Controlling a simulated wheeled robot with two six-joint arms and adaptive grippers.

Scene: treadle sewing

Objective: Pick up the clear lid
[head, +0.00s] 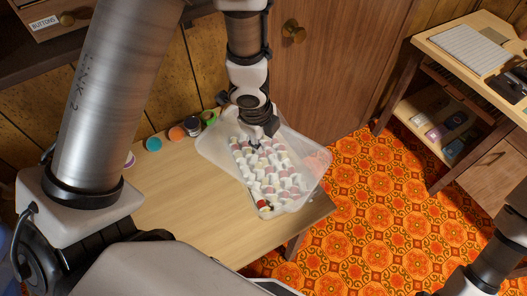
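The clear lid (313,157) is a broad translucent sheet with rounded corners at the right end of the wooden table. It spreads past both sides of a clear box of spools (268,180), whose rows of white, pink and red spools show. I cannot tell whether the lid rests on the box or is raised and tilted above it. My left gripper (258,143) points down at the far part of the lid and box, its fingertips close to the lid. The fingers are small and dark, so their opening is unclear. My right arm shows at the lower right, its gripper out of view.
Several coloured thread spools (191,126) stand along the table's back edge, left of the box. The wooden table (185,205) is bare in front of them. A wooden cabinet (345,60) stands behind. A desk (470,50) with open shelves is at the right, across the orange patterned floor.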

